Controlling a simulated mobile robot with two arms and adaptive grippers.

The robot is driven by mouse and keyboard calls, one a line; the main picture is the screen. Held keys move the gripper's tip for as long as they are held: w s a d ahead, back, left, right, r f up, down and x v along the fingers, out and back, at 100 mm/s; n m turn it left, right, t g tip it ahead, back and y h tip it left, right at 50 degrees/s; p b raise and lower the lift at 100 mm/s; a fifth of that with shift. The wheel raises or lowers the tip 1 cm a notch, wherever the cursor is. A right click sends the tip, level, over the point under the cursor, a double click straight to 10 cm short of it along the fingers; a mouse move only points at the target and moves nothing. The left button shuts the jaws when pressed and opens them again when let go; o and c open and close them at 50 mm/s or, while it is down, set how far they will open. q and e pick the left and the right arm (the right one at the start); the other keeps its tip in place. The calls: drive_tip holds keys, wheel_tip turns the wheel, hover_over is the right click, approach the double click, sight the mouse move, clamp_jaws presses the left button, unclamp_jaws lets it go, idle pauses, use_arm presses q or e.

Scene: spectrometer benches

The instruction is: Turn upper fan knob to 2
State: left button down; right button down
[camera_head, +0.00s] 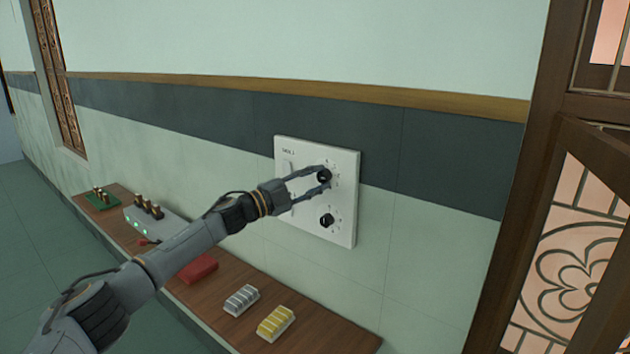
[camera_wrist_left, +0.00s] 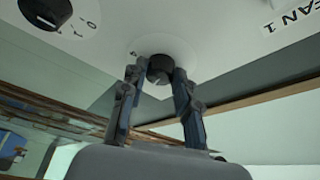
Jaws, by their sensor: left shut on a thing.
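The white switch panel (camera_head: 345,208) is mounted on the wall and carries two black round knobs, one above the other. My left gripper (camera_head: 323,177) reaches across from the left and is shut on the upper fan knob (camera_head: 325,174), one finger on each side. In the left wrist view the upper knob (camera_wrist_left: 159,66) sits between the two fingertips; its dial is partly hidden, and a digit that looks like 4 shows beside it. The lower knob (camera_head: 327,220) is free; it also shows in the left wrist view (camera_wrist_left: 45,11). The upper knob's setting cannot be read.
A wooden bench (camera_head: 345,340) runs along the wall below the panel. On it are a yellow block (camera_head: 275,323), a grey block (camera_head: 241,300), a red object (camera_head: 199,268) and a grey box with green lights (camera_head: 150,222). A wooden door (camera_head: 560,235) stands at right.

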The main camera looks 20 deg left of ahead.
use_arm(q)
drive_tip(key=c, duration=1)
unclamp_jaws()
drive_tip(key=v, duration=1.2)
